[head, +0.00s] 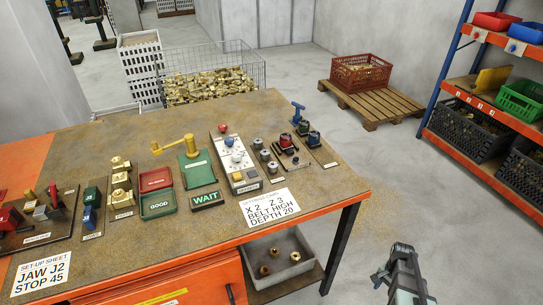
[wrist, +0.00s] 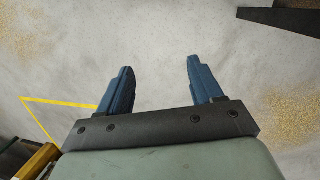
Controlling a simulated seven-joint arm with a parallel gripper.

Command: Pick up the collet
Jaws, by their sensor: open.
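Three small grey cylinders, which look like collets (head: 265,155), stand in a row on the workbench, right of the white control panel. I cannot tell for sure which one the task means. My gripper (head: 382,278) is off the bench's right end, above the floor, apart from everything on the bench. In the wrist view my gripper (wrist: 158,65) shows two blue fingers spread wide with nothing between them.
The workbench (head: 330,185) holds a control panel (head: 234,160), a WAIT sign (head: 206,200), green and red trays, a printed card (head: 270,208) and small tooling by the collets. A grey bin (head: 285,255) sits on the lower shelf. Shelving (head: 455,70) stands right, beyond open floor.

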